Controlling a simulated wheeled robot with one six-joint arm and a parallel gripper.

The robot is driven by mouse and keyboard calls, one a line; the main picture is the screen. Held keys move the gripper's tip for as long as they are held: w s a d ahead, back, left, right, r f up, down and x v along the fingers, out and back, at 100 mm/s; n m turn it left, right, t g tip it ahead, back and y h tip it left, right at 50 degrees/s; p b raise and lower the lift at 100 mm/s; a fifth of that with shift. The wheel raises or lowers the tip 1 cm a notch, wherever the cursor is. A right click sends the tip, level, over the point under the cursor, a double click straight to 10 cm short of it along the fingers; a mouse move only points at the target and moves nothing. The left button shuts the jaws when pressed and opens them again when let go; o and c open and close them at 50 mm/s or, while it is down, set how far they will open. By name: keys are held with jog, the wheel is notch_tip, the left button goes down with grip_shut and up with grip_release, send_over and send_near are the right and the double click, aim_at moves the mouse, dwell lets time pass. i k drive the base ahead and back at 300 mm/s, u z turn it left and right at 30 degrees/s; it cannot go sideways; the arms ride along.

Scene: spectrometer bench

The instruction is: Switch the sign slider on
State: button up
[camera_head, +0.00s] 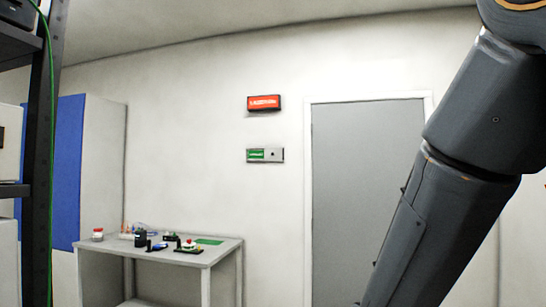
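A wide, short plate with a green left part and a grey right part bearing a small dark knob (265,155) is on the white wall, left of the door. It looks like the sign slider; its lettering is too small to read. A red sign (264,103) with pale lettering is on the wall just above it. My dark grey arm crosses the right side of the view and runs out at the bottom edge. My gripper is out of view, so its place relative to the slider does not show.
A grey door (366,190) in a white frame is behind my arm. A table (225,250) with several small items stands below left of the slider. A blue-sided cabinet (68,170) and a dark rack (40,130) with a green cable are at the left.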

aim_at(274, 154)
jog(key=z, duration=0.1)
jog(key=i, duration=2.8)
jog(key=u, duration=0.35)
jog(key=i, duration=1.3)
jog(key=u, duration=0.2)
